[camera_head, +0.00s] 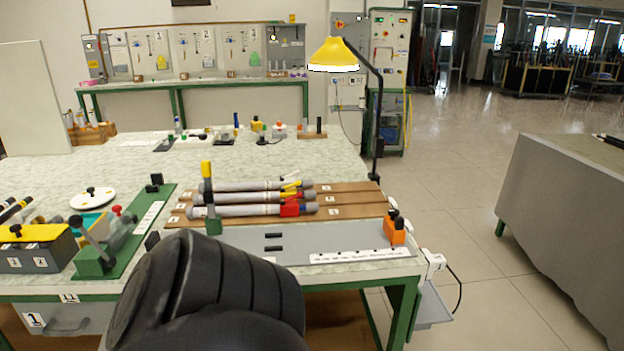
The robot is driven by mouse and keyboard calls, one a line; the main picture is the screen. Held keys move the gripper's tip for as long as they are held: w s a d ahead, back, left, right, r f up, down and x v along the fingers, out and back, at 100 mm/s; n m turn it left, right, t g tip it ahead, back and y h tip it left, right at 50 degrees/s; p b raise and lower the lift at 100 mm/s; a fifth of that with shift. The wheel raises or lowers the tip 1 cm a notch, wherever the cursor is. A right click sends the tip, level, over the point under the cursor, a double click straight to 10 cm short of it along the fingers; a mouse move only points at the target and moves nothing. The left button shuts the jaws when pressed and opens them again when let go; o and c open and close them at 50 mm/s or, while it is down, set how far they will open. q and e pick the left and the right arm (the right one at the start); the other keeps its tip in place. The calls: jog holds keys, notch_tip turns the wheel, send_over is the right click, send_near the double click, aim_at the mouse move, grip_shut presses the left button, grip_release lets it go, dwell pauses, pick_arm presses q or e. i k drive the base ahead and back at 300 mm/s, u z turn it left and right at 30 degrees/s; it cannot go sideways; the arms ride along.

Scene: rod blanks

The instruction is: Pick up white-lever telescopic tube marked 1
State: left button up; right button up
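Several grey telescopic tubes lie side by side on a brown wooden rack on the bench. The farthest tube (240,186) has a small white lever (290,176) near its right end, with a yellow part close by. The middle tube (245,198) has a reddish lever at its right end. The nearest tube (245,211) has a large red lever (291,208). Small white number labels sit on the rack (355,199), too small to read surely. Neither of my grippers shows. A black ribbed part of my arm fills the lower front.
A green post with a yellow top (207,175) stands at the tubes' left ends. A yellow lamp (334,55) rises behind the rack. A grey plate (345,246) and an orange block (394,231) lie in front. A green fixture (95,260) stands left. Open floor is right.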

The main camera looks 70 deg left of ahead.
aim_at(251, 186)
jog(key=i, duration=1.7)
jog(key=u, duration=4.3)
